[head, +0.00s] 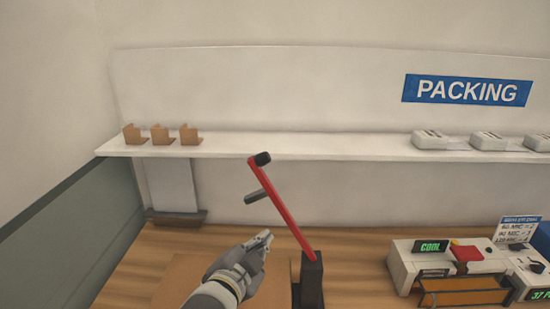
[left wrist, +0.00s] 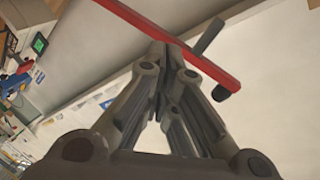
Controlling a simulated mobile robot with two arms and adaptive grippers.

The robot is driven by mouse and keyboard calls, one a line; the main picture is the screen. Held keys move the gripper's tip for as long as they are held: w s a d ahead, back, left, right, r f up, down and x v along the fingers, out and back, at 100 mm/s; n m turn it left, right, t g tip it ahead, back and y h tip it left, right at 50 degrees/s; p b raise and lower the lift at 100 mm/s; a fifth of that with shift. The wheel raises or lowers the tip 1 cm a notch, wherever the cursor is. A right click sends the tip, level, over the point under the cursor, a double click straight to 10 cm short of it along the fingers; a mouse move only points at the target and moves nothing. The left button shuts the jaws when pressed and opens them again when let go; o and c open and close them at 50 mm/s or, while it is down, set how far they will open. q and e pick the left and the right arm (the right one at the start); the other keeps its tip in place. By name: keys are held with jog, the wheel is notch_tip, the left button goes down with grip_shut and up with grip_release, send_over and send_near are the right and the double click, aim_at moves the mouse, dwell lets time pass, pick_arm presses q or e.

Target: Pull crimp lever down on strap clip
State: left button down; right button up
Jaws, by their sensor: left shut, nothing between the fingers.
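A red crimp lever (head: 285,212) with a black end grip and a black side handle rises from a dark base (head: 312,275) and leans up to the left. My left gripper (head: 266,238) is shut and empty, just left of the lever's lower half in the head view. In the left wrist view the red lever (left wrist: 185,45) crosses just beyond my shut fingertips (left wrist: 163,52); I cannot tell if they touch it. The strap clip cannot be made out. My right gripper is not in view.
A white shelf (head: 330,147) runs along the wall behind the lever, with several brown cardboard pieces (head: 162,134) and white packs (head: 435,140) on it. A machine with a green "COOL" display (head: 432,247) stands at right on the wooden table (head: 355,245).

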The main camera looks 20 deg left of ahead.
pick_arm(q)
jog(key=w+d+r+m+t+h, duration=0.1)
jog(key=r+m+t, duration=0.1)
jog(key=r, duration=0.5)
jog(key=w+d+r+m+t+h, duration=0.1)
jog(key=w+r+m+t, duration=0.1)
jog(key=r, duration=0.5)
jog(key=shift+r, duration=0.15)
jog(key=shift+w+d, duration=0.1)
jog(key=shift+w, duration=0.1)
jog(key=w+r+p, duration=0.2)
jog(key=w+p, duration=0.3)
jog(key=w, duration=0.5)
jog(key=shift+s+a+f+p, duration=0.35)
jog(key=shift+a+f, duration=0.15)
jog(key=shift+a, duration=0.15)
jog(key=shift+s+a+f+p, duration=0.2)
jog(key=shift+a+f+p, duration=0.15)
jog(key=shift+a+f, duration=0.2)
jog(key=shift+t, duration=0.3)
